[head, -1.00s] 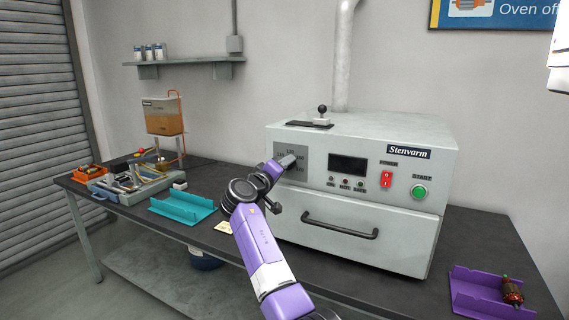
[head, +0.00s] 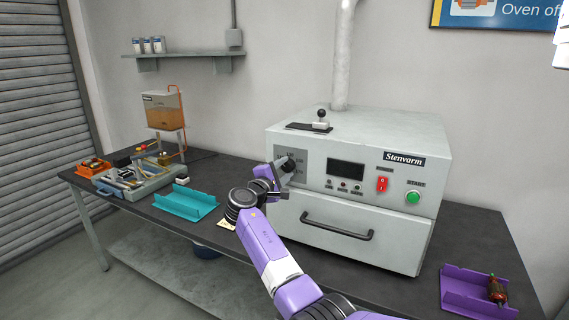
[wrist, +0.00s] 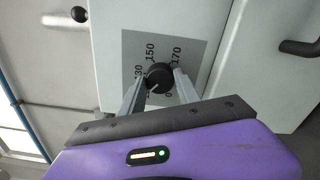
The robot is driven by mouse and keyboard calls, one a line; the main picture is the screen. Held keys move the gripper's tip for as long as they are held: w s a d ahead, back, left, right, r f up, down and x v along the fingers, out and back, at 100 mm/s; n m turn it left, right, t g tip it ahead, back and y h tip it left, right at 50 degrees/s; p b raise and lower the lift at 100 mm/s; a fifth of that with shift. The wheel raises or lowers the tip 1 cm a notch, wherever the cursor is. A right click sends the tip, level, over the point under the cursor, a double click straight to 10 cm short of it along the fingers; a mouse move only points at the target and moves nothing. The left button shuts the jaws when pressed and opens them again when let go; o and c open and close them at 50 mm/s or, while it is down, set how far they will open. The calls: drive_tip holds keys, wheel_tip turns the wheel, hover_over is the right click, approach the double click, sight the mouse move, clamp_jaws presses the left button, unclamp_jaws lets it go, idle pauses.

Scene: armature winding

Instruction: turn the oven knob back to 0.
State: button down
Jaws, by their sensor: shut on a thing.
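The oven knob (wrist: 159,77) is a round black knob on a grey dial plate (wrist: 195,50) with printed numbers, including 130, 150 and 170. In the head view the knob (head: 289,164) sits at the left of the oven's front panel, partly hidden by my gripper (head: 283,168). In the wrist view my gripper (wrist: 157,82) has one finger on each side of the knob and is shut on it. A small pale mark shows on the knob's lower left in that view. I cannot tell exactly which number it points to.
The white oven (head: 400,182) stands on a dark bench (head: 455,225). Its drawer handle (head: 337,228) sticks out below the panel. A red power switch (head: 382,184) and green start button (head: 413,197) are to the right. A teal tray (head: 186,203) lies left, a purple tray (head: 465,291) right.

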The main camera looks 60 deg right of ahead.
drive_tip(key=n+p, duration=0.4)
drive_tip(key=n, duration=0.2)
drive_tip(key=shift+n+p, duration=0.3)
drive_tip(key=n, duration=0.3)
drive_tip(key=shift+p, duration=0.4)
drive_tip(key=shift+f+n, duration=0.1)
drive_tip(key=shift+n, duration=2)
drive_tip(key=c, duration=0.9)
unclamp_jaws()
drive_tip(key=shift+s+a+b, duration=0.15)
drive_tip(key=shift+a+b, duration=0.2)
drive_tip(key=shift+a, duration=1.6)
drive_tip(key=shift+s+a+b, duration=0.15)
drive_tip(key=shift+a+b, duration=0.2)
drive_tip(key=shift+a, duration=1.6)
